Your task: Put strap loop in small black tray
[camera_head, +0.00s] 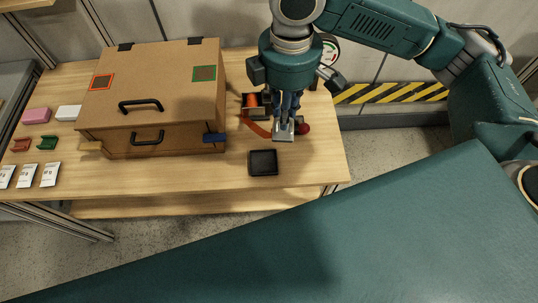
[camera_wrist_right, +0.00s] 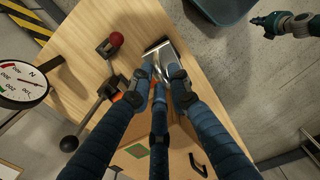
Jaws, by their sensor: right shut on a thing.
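My right gripper (camera_head: 285,122) points down over the right part of the table. It is shut on a flat silver piece (camera_head: 283,136), which also shows between the fingers in the right wrist view (camera_wrist_right: 156,62). An orange strap (camera_head: 258,129) curves down on the left of the fingers. I cannot tell whether it is joined to the silver piece. The small black tray (camera_head: 263,169) lies empty on the table, just nearer the front edge and slightly left of the gripper. What seems to be my left gripper (camera_wrist_right: 265,22) is small at the right wrist view's upper right; its fingers are unclear.
A large brown box (camera_head: 180,88) with black handles stands left of the tray. A red ball knob (camera_head: 303,128) is close right of the fingers. A round gauge (camera_wrist_right: 22,83) and a black-knobbed lever (camera_wrist_right: 78,135) show in the right wrist view. Small packets lie far left.

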